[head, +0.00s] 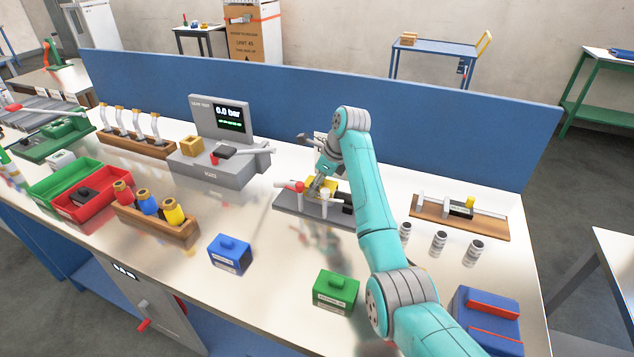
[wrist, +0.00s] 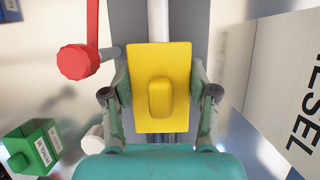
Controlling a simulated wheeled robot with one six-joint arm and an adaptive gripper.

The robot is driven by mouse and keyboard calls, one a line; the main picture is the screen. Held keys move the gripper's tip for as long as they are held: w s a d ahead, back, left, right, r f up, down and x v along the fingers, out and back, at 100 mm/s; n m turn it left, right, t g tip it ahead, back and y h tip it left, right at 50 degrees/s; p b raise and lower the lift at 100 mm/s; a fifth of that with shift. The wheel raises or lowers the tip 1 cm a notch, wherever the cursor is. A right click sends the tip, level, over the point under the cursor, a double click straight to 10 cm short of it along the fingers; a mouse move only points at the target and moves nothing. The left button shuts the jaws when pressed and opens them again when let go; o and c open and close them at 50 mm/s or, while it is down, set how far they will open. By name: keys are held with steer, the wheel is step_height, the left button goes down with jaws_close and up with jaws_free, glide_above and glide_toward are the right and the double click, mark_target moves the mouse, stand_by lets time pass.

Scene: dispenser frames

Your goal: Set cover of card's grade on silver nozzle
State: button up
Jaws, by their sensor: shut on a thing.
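My gripper (wrist: 160,92) is shut on the yellow cover (wrist: 163,75), with a finger on each side of it. In the head view the yellow cover (head: 313,184) shows partly behind my gripper, at the grey fixture (head: 290,203). A pale silver nozzle tube (wrist: 159,18) runs up from the cover's far edge; I cannot tell whether the cover rests on it. The blue cover (head: 229,254) and green cover (head: 336,291) stand on the bench.
A red-knobbed lever (wrist: 78,61) is close left of the cover. A wooden rack (head: 155,220) of red, blue and yellow capped pieces and a grey tester reading 0.0 bar (head: 220,172) stand left. Several ribbed cylinders (head: 439,243) and a wooden-based fixture (head: 485,226) are right.

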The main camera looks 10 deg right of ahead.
mark_target(326, 185)
steer(key=shift+f, duration=0.2)
steer(key=o, duration=1.2)
steer(key=shift+o, duration=0.2)
steer(key=shift+v, duration=3.8)
